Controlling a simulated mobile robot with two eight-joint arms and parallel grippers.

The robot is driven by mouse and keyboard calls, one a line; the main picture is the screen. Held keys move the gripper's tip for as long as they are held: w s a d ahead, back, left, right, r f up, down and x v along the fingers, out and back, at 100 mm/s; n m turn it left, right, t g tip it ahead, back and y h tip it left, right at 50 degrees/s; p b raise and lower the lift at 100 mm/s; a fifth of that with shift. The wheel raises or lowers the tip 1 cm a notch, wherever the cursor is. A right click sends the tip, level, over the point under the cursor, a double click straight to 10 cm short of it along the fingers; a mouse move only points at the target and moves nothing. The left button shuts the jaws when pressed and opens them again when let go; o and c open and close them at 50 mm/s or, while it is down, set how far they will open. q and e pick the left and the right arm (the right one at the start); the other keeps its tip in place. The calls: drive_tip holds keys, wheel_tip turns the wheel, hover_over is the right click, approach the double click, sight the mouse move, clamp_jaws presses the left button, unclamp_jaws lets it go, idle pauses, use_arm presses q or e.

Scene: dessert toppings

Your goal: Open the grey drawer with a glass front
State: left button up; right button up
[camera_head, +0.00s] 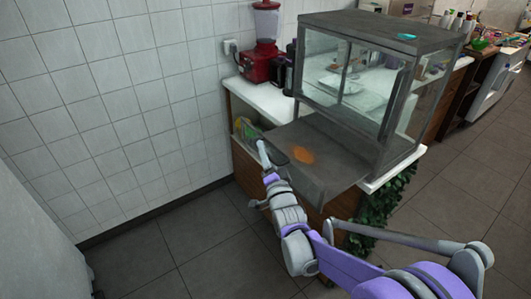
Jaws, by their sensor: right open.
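The grey drawer (327,160) juts out from the lower part of the grey display case with glass panes (376,60), so it stands open. An orange patch or item (303,154) shows on its floor. My right gripper (262,152) is open at the drawer's front left edge; I cannot tell whether it touches. Its fingers are small in the picture, and my arm hides part of the drawer front. My left gripper is not in view.
The case stands on a white-topped counter (262,99). A red blender (265,40) and a dark jug-like item (283,75) stand at its left. Green leaves (377,218) hang at the counter's right end. The tiled floor (160,255) at left is clear.

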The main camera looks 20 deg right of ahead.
drive_tip(key=v, duration=1)
drive_tip(key=shift+s, duration=0.4)
drive_tip(key=s+f+n+g+p, duration=0.2)
drive_tip(key=s+n+g+p, duration=0.9)
drive_tip(key=s, duration=1.4)
drive_tip(key=g, duration=0.4)
drive_tip(key=shift+s+d+f+n, duration=0.15)
drive_tip(key=shift+s+f+n, duration=0.1)
drive_tip(key=shift+n, duration=0.15)
drive_tip(key=shift+w, duration=0.1)
